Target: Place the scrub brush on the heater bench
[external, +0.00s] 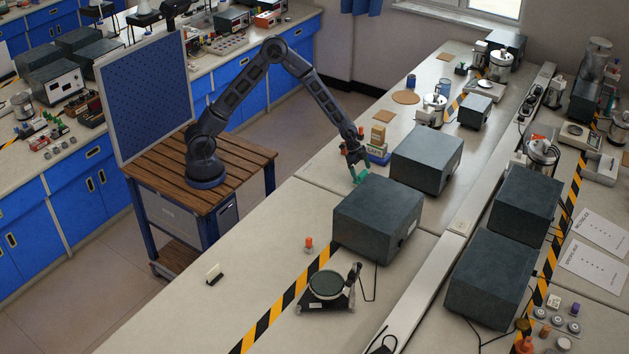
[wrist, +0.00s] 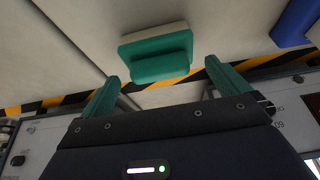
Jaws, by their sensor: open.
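The scrub brush (wrist: 160,66), a green block with a cream layer, lies on the pale bench top in the wrist view. My gripper (wrist: 162,72) is open, with one green finger on each side of the brush. Gaps show between the brush and the fingers; I cannot tell the height between them. In the external view my gripper (external: 358,174) is low at the bench, left of two dark grey boxes, and the brush cannot be told from the green fingertips. A device with a round dark plate (external: 326,285), possibly the heater, stands on the near bench (external: 190,325).
Dark grey boxes (external: 378,215) and (external: 427,157) stand close right of my gripper. A blue tray (external: 378,157) lies just behind it. A small orange-topped item (external: 309,243) and a cream block (external: 214,273) stand on the near bench, which has clear room around them.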

